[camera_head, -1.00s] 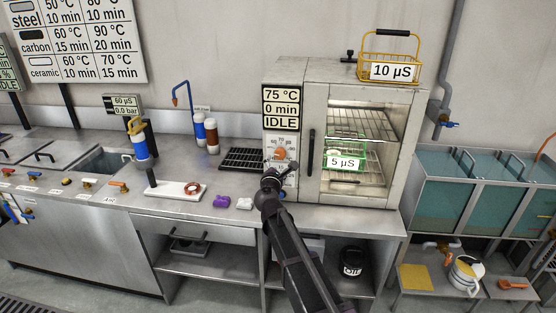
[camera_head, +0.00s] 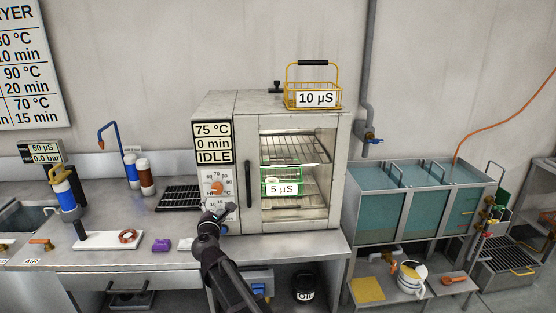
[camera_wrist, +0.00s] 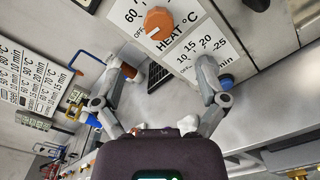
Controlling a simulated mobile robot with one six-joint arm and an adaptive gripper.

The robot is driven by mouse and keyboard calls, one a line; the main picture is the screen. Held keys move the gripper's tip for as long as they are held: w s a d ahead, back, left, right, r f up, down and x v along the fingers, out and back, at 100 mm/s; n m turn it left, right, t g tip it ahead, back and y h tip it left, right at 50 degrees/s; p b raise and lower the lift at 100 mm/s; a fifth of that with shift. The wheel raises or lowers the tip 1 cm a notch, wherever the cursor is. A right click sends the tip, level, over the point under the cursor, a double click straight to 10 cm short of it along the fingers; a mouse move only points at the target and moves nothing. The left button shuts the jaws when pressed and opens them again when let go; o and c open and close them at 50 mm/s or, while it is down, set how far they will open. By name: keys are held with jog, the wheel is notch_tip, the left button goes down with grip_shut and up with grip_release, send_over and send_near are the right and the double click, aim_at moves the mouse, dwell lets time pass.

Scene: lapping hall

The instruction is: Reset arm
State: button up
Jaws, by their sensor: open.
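My gripper (camera_head: 215,211) is in front of the oven's control panel, at the left of the oven door. In the wrist view my gripper (camera_wrist: 158,95) has its two fingers spread wide with nothing between them. The orange heat knob (camera_wrist: 158,22) lies beyond the fingertips, and a blue knob (camera_wrist: 226,80) shows beside the right finger. The oven (camera_head: 290,160) has its display reading 75 °C, 0 min, IDLE. Inside it a green basket labelled 5 µS (camera_head: 283,188) sits on a rack. Whether a finger touches the panel cannot be told.
A yellow basket labelled 10 µS (camera_head: 313,97) stands on top of the oven. The bench (camera_head: 150,262) carries a black grate (camera_head: 181,197), a purple item (camera_head: 161,245), a white board (camera_head: 108,240) and bottles. Teal tanks (camera_head: 415,212) stand at the right.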

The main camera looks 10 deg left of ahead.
jog(key=w+d+f+m+g+h+p, duration=0.1)
jog(key=w+d+f+m+g+h, duration=0.15)
jog(key=d+m+h, duration=1)
jog(key=s+d+f+m+g+y+p, duration=0.1)
jog(key=s+d+f+m+g, duration=0.1)
jog(key=d, duration=0.7)
jog(key=s+d+f+m+g+y, duration=0.1)
jog(key=d+f+m+g, duration=0.15)
jog(key=d, duration=0.55)
jog(key=s+d+f+m+g+y+p, duration=0.1)
jog(key=s+d+f+m+g, duration=0.15)
jog(key=d, duration=0.65)
jog(key=s+d+f+m+g+y+p, duration=0.1)
jog(key=s+d+m+g, duration=0.3)
jog(key=s, duration=0.4)
jog(key=s+d+f+m+g+y+p, duration=0.1)
jog(key=s+d+f+m+g+y, duration=0.1)
jog(key=s+d+m+g+y, duration=0.2)
jog(key=s+d+m, duration=0.2)
jog(key=s, duration=0.2)
jog(key=shift+s+d+f, duration=0.25)
jog(key=shift+s+d, duration=0.05)
jog(key=shift+y, duration=0.25)
